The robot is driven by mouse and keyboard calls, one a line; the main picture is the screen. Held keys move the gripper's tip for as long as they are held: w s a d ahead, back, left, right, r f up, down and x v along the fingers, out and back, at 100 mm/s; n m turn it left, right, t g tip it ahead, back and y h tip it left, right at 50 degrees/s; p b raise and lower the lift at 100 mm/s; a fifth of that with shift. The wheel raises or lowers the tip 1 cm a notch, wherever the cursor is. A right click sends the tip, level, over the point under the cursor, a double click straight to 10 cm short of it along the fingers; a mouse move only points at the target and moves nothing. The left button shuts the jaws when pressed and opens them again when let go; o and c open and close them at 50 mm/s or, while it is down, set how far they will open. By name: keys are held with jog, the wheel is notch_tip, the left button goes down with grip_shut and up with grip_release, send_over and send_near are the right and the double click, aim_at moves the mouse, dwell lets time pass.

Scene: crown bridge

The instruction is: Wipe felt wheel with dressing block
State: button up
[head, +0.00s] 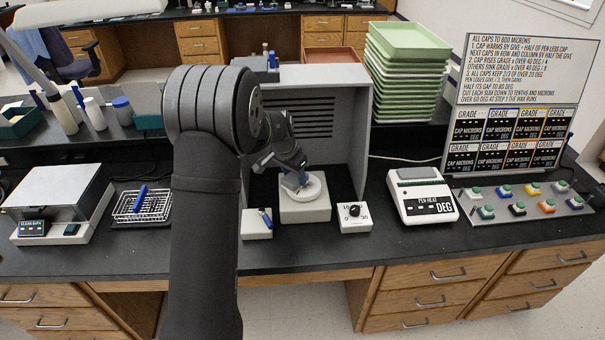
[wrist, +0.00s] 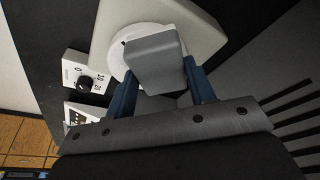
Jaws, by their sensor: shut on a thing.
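The felt wheel (head: 313,192) is a white disc on a cream base (head: 305,212) inside the grey open-fronted hood. In the wrist view the wheel (wrist: 116,62) shows as a pale rim partly hidden behind the block. My gripper (head: 297,181) is over the wheel. In the wrist view its two blue fingers (wrist: 160,84) are shut on the grey dressing block (wrist: 153,62). The block overlaps the wheel's face in that view; I cannot tell whether they touch. In the head view my gripper mostly hides the block.
The grey hood (head: 357,120) encloses the wheel at the back and right. A dial box (head: 355,224) stands at right and a small cream block with a blue piece (head: 257,223) at left. A pen heat unit (head: 424,202) and wire rack (head: 150,206) flank the area.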

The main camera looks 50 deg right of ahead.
jog(key=shift+w+a, duration=0.2)
jog(key=shift+a, duration=0.05)
jog(key=shift+s+d, duration=2.7)
jog(key=shift+s, duration=0.05)
jog(key=shift+w+a, duration=2.75)
jog(key=shift+a, duration=0.1)
jog(key=shift+s+d, duration=2.8)
notch_tip(320, 180, up, 8)
jog(key=shift+r, duration=0.15)
jog(key=shift+w, duration=0.1)
